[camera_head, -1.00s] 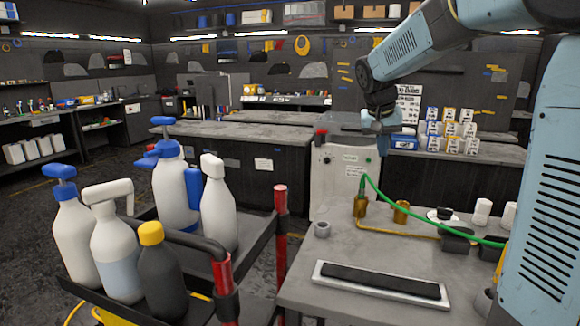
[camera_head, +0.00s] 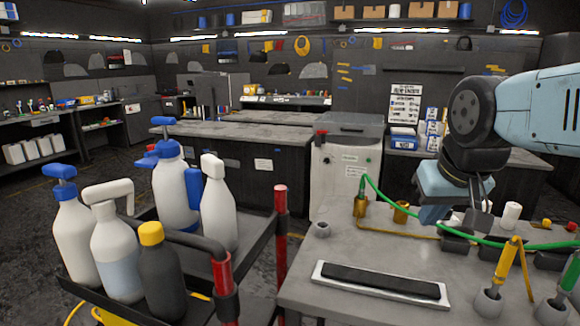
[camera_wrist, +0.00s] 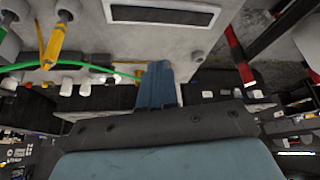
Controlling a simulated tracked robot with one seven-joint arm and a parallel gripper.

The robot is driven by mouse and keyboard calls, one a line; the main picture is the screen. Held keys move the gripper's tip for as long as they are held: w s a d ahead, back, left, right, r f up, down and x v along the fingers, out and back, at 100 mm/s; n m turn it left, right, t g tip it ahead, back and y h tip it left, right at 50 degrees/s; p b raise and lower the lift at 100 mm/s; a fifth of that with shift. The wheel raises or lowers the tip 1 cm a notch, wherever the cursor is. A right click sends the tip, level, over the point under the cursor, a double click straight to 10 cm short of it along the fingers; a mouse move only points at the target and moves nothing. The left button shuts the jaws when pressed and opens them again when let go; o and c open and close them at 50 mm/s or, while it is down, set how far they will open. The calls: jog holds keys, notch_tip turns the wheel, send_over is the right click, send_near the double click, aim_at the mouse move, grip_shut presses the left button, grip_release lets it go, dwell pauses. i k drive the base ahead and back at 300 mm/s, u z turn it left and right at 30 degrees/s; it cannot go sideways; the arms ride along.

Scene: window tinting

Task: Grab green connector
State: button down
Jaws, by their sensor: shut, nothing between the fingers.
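A green hose (camera_head: 420,225) runs from a brass fitting (camera_head: 361,206) at the back left of the grey workbench (camera_head: 330,262) across to the right edge. Its green end (camera_head: 363,184) stands above the fitting; I cannot make out the connector's shape. My gripper (camera_head: 432,214) hangs over the back of the bench, to the right of the brass fittings, shut and empty. Its blue fingers (camera_wrist: 155,85) are together in the wrist view, with the hose (camera_wrist: 20,67) to their left. The gripper partly hides the bench and items behind it.
A second brass fitting (camera_head: 401,211) stands beside the first. A black-topped tray (camera_head: 381,285) lies at the bench front. A cart (camera_head: 262,228) with several bottles is at left. A white machine (camera_head: 340,165) stands behind.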

aim_at(361, 185)
jog(key=z, duration=0.95)
jog(key=k, duration=0.85)
jog(key=u, duration=0.7)
jog(key=i, duration=1)
